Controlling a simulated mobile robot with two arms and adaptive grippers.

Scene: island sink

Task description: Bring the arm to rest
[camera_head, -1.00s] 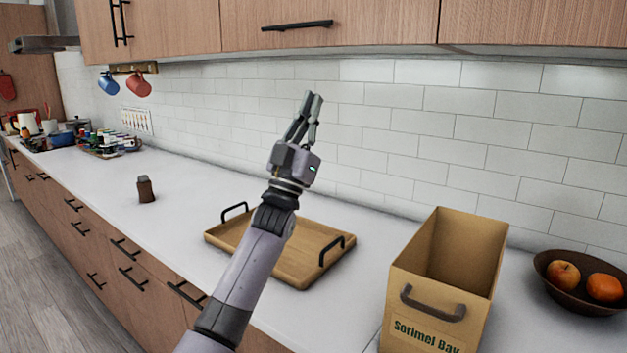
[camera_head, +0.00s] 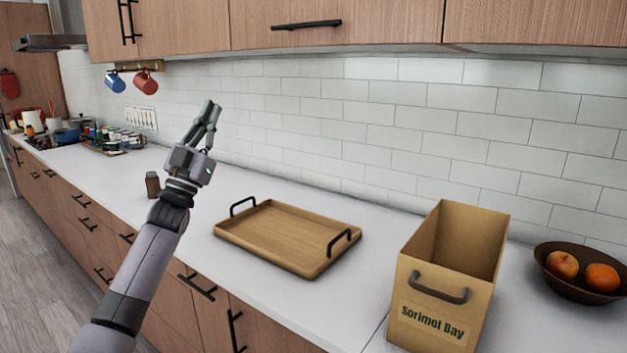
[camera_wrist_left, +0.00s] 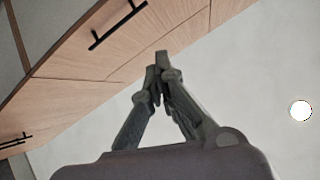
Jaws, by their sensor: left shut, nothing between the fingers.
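My left gripper (camera_head: 209,108) is raised above the counter at the left of the middle in the head view, its fingers pointing up. It is shut and empty. In the left wrist view its fingertips (camera_wrist_left: 161,62) meet, with the upper cabinet and the ceiling behind them. My left arm comes in from the lower left. My right gripper is in neither view.
A wooden tray (camera_head: 244,242) with black handles lies on the white counter (camera_head: 262,308). A tan box (camera_head: 412,312) marked "Sorimel Bay" and a fruit bowl (camera_head: 560,287) stand to the right. A small brown jar (camera_head: 152,184) is left of the arm. Upper cabinets (camera_head: 370,22) hang above.

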